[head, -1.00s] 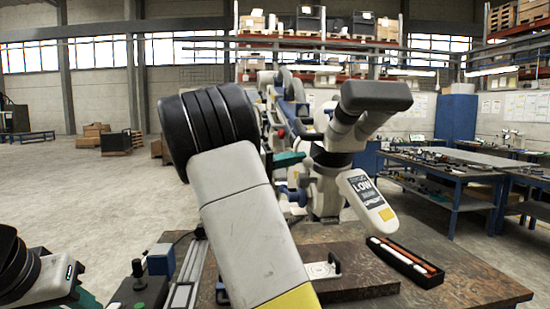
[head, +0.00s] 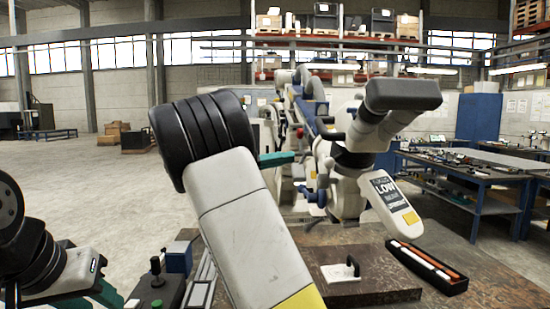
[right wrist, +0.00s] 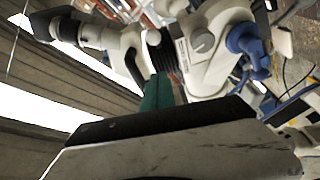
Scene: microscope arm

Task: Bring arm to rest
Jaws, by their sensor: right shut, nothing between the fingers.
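The white microscope (head: 352,190) stands beyond the table's middle, with a dark-capped eyepiece head (head: 403,94) at its upper right and a "LOW" label panel (head: 388,196) below. Its jointed arm (head: 308,98) runs back behind it, and blue knobs (head: 313,196) show on its left. My right gripper (head: 280,159) shows as teal fingers left of the microscope, partly hidden by my forearm. It is shut and empty. In the right wrist view the teal fingers (right wrist: 158,92) lie before the microscope body (right wrist: 205,45); I cannot tell whether they touch. My left gripper is not in view.
A joystick box (head: 155,292) stands at front left. Blue workbenches (head: 470,180) stand at right; left floor is open.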

